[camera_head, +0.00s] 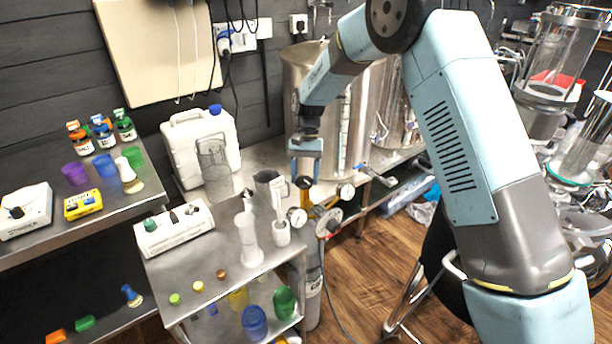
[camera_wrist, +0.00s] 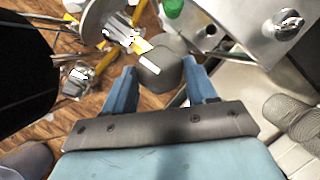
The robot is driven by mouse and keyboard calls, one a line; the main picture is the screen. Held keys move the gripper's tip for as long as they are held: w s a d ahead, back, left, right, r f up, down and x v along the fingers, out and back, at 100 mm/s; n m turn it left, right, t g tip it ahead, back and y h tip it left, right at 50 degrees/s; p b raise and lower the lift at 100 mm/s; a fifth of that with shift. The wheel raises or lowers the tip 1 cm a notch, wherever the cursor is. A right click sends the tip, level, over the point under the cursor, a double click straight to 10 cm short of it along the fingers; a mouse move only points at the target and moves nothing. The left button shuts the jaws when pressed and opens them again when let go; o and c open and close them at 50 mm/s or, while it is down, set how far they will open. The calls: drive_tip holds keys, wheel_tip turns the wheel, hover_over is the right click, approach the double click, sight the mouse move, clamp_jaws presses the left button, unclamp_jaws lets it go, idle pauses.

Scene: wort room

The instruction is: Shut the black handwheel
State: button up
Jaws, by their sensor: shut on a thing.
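The black handwheel (camera_head: 303,182) is a small dark round knob near the brass regulator, above the grey gas cylinder (camera_head: 313,295). My gripper (camera_head: 305,168) points down at it from above in the head view. In the wrist view, the handwheel (camera_wrist: 160,72) sits between the two blue fingers of my gripper (camera_wrist: 161,88), and the gripper is shut on it. The head view shows only a small part of the wheel below the fingers. The wheel's turned position cannot be told.
Pressure gauges (camera_head: 346,192) stand close to the handwheel on the regulator (camera_head: 318,211). A steel cart (camera_head: 205,265) with a white cylinder (camera_head: 248,240) and a jug (camera_head: 268,187) is just left. A large steel vessel (camera_head: 325,100) stands behind. Wooden floor (camera_head: 370,260) is open to the right.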

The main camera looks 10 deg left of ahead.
drive_tip(key=shift+f+m, duration=0.1)
drive_tip(key=shift+m, duration=0.2)
idle(0.4)
drive_tip(key=o, duration=1)
drive_tip(key=shift+o, duration=0.2)
drive_tip(key=v, duration=1.3)
drive_tip(key=shift+d+r, duration=0.2)
drive_tip(key=shift+r, duration=0.2)
drive_tip(key=shift+w, duration=0.1)
